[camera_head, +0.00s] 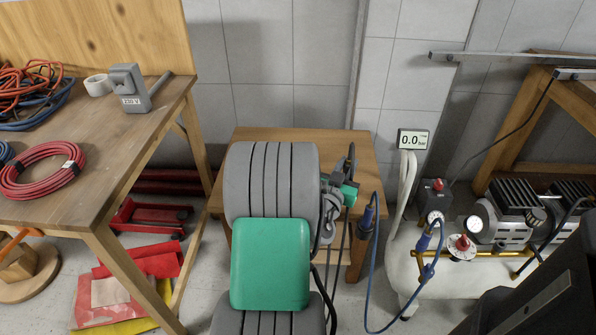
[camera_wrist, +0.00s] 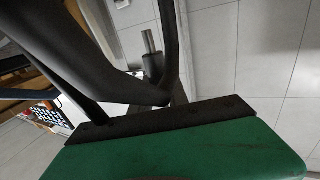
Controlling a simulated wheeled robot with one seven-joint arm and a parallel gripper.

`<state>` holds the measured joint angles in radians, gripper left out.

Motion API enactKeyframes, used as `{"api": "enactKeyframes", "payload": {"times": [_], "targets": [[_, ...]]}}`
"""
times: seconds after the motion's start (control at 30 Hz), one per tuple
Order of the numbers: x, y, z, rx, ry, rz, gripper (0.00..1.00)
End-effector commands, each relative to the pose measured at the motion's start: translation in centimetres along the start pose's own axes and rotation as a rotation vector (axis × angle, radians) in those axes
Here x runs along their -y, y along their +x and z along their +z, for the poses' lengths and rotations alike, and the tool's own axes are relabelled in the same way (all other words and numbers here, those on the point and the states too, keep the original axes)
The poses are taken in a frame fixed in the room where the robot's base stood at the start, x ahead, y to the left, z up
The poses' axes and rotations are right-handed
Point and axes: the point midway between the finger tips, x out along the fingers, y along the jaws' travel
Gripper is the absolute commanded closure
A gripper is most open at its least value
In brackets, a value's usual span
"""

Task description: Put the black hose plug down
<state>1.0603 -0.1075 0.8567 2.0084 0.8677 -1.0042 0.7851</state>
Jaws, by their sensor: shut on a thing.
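My gripper (camera_head: 346,180) is over the right part of a small wooden table, beside my grey and green arm. In the wrist view its dark fingers (camera_wrist: 166,88) close around a dark piece with a bare metal tip, which looks like the black hose plug (camera_wrist: 152,62). The tip points away from my gripper's green body. In the head view the plug is hard to tell from the dark gripper parts. Whether the plug touches anything below it cannot be told.
The small wooden table (camera_head: 272,133) is largely hidden by my arm. At right stand a compressor (camera_head: 505,215) with gauges and a blue hose (camera_head: 368,290). A workbench (camera_head: 115,165) at left holds a red hose coil (camera_head: 40,170).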

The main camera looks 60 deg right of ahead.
Motion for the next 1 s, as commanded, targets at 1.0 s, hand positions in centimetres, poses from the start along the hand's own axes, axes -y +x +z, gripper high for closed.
{"api": "enactKeyframes", "payload": {"times": [1.0], "targets": [[11.7, 6.2, 12.7, 0.0, 0.002, 0.01, 1.0]]}}
